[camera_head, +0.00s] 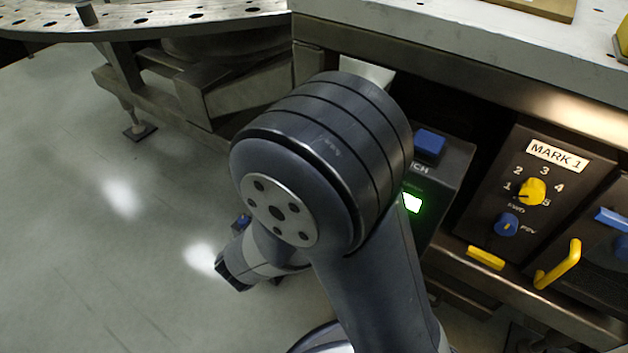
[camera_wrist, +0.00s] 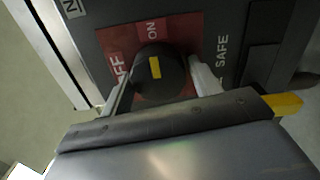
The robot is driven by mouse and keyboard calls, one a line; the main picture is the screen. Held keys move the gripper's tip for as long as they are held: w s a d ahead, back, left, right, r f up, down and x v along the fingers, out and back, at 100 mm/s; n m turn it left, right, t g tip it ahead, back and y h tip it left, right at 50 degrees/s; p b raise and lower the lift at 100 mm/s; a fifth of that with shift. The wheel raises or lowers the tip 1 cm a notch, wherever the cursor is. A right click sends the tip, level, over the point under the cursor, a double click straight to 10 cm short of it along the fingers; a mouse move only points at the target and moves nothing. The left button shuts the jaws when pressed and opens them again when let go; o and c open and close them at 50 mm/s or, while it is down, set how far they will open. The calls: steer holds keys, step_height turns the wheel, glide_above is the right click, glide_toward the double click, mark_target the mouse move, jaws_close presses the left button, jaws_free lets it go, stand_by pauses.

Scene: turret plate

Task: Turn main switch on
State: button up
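The main switch is a round black knob (camera_wrist: 172,88) with a yellow mark, on a red plate (camera_wrist: 117,40) lettered OFF and ON, in the wrist view. The yellow mark points toward the ON lettering. My gripper (camera_wrist: 162,80) has one pale finger on each side of the knob, and both fingertips appear to touch it. A dark switch box (camera_head: 445,165), partly behind my arm, carries a lit green lamp (camera_head: 411,202) and a blue part on top.
Right of the switch box is a MARK 1 panel (camera_head: 550,195) with a yellow dial (camera_head: 532,191) and a blue knob (camera_head: 507,224). A yellow handle (camera_head: 560,265) sticks out beside it. A metal worktop (camera_head: 480,40) overhangs the panels. Open floor (camera_head: 80,220) lies at left.

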steer(key=shift+o, duration=1.4)
steer(key=p+v, duration=0.2)
steer(key=v, duration=0.9)
steer(key=shift+w, duration=0.1)
steer(key=b+x, duration=0.2)
steer(key=x, duration=0.8)
steer(key=shift+w+d, duration=0.3)
